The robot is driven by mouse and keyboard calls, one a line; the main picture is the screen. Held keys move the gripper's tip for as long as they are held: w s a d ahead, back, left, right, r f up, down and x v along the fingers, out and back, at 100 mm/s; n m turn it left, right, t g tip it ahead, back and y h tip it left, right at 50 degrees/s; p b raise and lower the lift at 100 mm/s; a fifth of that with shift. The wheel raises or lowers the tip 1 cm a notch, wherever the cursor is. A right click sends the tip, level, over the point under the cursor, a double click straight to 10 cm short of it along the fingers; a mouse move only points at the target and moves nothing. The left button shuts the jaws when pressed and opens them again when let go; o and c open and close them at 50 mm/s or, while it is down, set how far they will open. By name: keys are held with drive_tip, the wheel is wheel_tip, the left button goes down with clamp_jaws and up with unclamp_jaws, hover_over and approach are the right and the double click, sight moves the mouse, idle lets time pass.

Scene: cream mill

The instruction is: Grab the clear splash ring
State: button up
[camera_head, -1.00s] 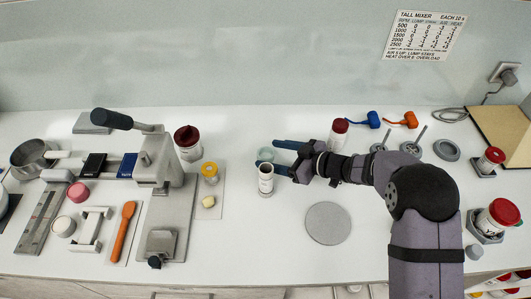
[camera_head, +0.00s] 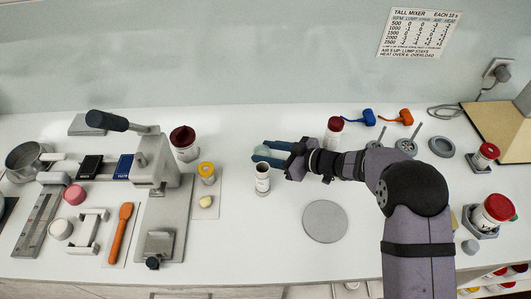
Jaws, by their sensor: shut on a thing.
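The clear splash ring (camera_head: 265,152) is a pale, see-through greenish ring just behind the white labelled cylinder. My gripper (camera_head: 259,151) reaches in from the right with its blue fingers on either side of the ring, shut on it. The fingers and the cylinder's top hide part of the ring. I cannot tell whether the ring still touches the table.
The white labelled cylinder (camera_head: 262,181) stands right in front of the fingers. A yellow-lidded jar (camera_head: 207,171) and a dark-red-topped container (camera_head: 184,142) are to the left. A red-capped bottle (camera_head: 334,132) stands behind my arm. A grey disc (camera_head: 325,222) lies in front.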

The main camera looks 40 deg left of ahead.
wheel_tip(320, 180, up, 10)
drive_tip(key=b, duration=0.1)
drive_tip(key=shift+f, duration=0.2)
drive_tip(key=shift+w, duration=0.15)
